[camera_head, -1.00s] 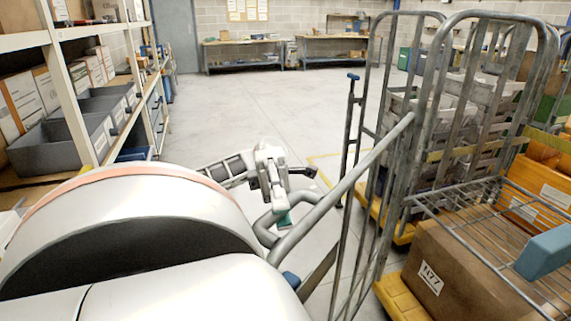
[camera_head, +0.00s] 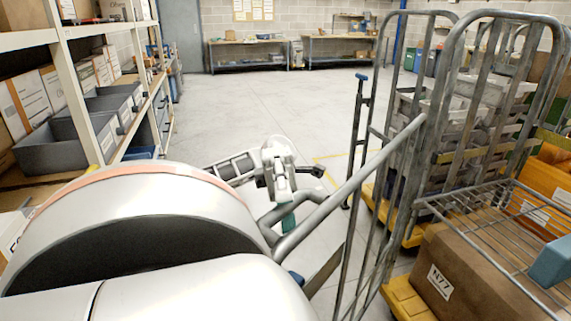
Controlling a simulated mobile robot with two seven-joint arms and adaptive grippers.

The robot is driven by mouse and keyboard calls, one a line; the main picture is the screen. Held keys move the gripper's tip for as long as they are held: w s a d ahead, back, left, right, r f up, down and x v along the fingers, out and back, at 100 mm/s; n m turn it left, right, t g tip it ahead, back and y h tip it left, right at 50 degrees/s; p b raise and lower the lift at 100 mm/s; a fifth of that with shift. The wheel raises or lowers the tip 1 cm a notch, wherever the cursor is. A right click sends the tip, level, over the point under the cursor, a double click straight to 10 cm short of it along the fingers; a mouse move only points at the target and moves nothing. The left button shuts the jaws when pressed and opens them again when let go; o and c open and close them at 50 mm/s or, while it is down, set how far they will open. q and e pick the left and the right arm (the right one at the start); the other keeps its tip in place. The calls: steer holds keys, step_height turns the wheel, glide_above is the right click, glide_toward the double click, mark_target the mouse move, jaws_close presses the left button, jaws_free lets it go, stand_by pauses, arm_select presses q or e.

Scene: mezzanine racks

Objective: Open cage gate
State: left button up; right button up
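The cage gate (camera_head: 349,187) is a grey tubular steel frame on the near side of a roll cage (camera_head: 447,70). It stands out toward me, and its top tube slopes down to a bent corner near the picture's middle. My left gripper (camera_head: 289,200) is just beyond this bent corner, with a teal pad pointing down close to the tube. The tube and my own arm hide part of it, so I cannot tell whether it touches the gate or how far its fingers are apart. My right gripper is out of view.
The near cage holds a brown carton (camera_head: 472,280), a wire shelf (camera_head: 520,225) and a blue box (camera_head: 551,261). A rack (camera_head: 97,142) with grey bins stands at the left. Benches (camera_head: 248,53) line the back wall.

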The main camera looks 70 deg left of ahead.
arm_select(q)
steer(key=shift+a, duration=0.1)
steer(key=v, duration=0.7)
stand_by(0.4)
steer(key=shift+a, duration=0.15)
jaws_close()
